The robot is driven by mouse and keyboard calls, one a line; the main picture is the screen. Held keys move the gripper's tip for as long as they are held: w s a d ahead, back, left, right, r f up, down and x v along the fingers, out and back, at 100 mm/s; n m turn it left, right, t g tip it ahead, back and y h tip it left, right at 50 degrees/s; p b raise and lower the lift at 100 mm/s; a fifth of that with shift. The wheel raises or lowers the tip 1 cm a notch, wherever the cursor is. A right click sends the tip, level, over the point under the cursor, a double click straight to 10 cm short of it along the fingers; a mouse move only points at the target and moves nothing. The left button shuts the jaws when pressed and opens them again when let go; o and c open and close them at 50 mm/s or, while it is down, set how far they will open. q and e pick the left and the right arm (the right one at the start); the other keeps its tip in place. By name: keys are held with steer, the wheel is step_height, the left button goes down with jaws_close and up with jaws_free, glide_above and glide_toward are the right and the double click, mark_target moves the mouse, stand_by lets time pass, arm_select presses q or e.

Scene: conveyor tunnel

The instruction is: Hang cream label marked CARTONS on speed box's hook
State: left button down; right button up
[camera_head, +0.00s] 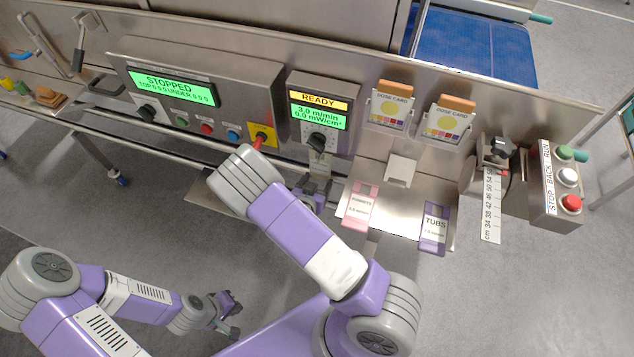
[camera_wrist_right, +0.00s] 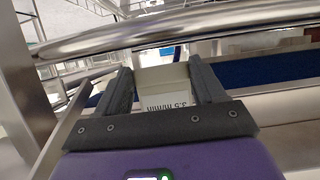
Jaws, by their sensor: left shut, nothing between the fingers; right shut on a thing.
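In the right wrist view the label (camera_wrist_right: 166,86) sits between the fingers, with upside-down text that seems to read 3.5 m/min. The word CARTONS is not readable. The box's hook is not clearly visible; I cannot tell whether the label touches it. My left gripper (camera_head: 229,313) is shut and empty, low over the floor.
A pink PUNNETS label (camera_head: 360,206) and a purple TUBS label (camera_head: 434,228) lie on the metal shelf (camera_head: 397,213). Left of the speed box is a STOPPED console (camera_head: 178,92) with a red-handled yellow switch (camera_head: 261,136). A metal rail (camera_wrist_right: 190,27) crosses the wrist view.

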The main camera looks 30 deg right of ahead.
steer(key=shift+f+b, duration=0.7)
steer(key=shift+f, duration=0.15)
steer(key=o, duration=1.6)
steer(key=p+v, duration=0.1)
steer(key=v, duration=0.6)
steer(key=shift+s+a+p, duration=0.2)
steer(key=shift+a+p, duration=0.05)
steer(key=shift+p, duration=0.05)
steer(key=shift+r, duration=0.1)
